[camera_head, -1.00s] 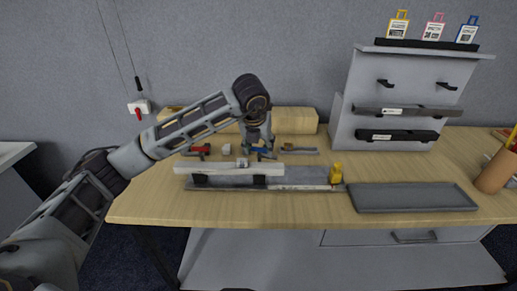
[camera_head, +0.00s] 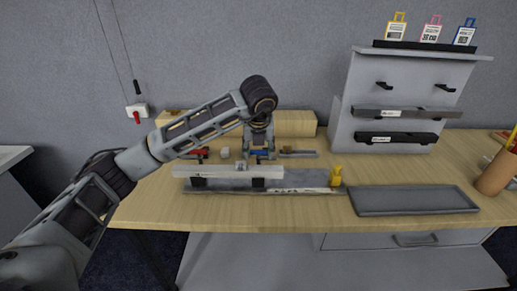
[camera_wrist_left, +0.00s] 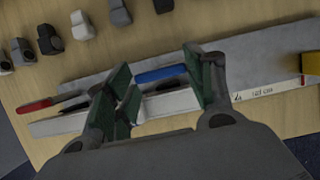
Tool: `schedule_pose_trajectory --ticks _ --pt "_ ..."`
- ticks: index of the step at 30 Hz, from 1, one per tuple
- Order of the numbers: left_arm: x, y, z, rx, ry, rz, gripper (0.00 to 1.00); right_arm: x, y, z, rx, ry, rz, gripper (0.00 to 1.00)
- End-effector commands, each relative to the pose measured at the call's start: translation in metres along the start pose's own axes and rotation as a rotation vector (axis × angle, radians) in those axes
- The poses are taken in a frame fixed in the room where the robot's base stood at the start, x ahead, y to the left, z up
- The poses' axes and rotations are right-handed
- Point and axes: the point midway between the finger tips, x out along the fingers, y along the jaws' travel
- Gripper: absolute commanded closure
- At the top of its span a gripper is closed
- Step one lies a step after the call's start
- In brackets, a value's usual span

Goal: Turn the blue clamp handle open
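The blue clamp handle (camera_head: 260,153) shows behind the pale bar, at the tips of my left gripper (camera_head: 262,148). In the left wrist view the blue handle (camera_wrist_left: 160,74) lies between the two green-padded fingers of my left gripper (camera_wrist_left: 165,88), which is open. A gap shows on the right finger's side; whether the left finger touches the handle I cannot tell. A red handle (camera_head: 199,153) lies to the left and also shows in the wrist view (camera_wrist_left: 34,105). The clamp's base is partly hidden by the fingers. My right gripper is not in view.
The pale bar (camera_head: 215,171) sits on black supports on a grey plate (camera_head: 310,176). A yellow piece (camera_head: 337,176) stands at the plate's right end. Small parts lie behind. An empty grey tray (camera_head: 415,200) and a rack (camera_head: 400,75) are at the right.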

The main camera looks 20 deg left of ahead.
Motion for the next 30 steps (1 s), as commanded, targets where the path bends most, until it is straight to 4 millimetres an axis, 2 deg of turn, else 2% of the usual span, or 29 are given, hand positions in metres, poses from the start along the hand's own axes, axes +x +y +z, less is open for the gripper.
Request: schedule_pose_trajectory --ticks 1,4,5,11,19,23,30 --pt "-0.001 0.0 0.001 -0.001 -0.001 -0.001 0.39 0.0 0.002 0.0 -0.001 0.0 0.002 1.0" --pt "0.0 0.0 0.0 0.0 -0.001 0.0 0.26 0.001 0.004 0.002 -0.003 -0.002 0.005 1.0" --pt "0.0 0.0 0.0 0.0 0.0 0.0 0.25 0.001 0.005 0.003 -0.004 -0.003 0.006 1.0" --pt "0.0 0.0 0.0 0.001 0.0 0.0 0.25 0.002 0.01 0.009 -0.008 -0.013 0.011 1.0" --pt "-0.005 0.0 0.0 0.001 -0.001 -0.001 0.25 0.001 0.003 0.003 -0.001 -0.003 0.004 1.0" --pt "-0.014 0.0 0.001 0.001 -0.001 -0.002 0.25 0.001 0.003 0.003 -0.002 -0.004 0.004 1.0" --pt "-0.045 -0.001 0.001 0.001 -0.002 -0.002 0.25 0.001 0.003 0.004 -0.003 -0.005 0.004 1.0"
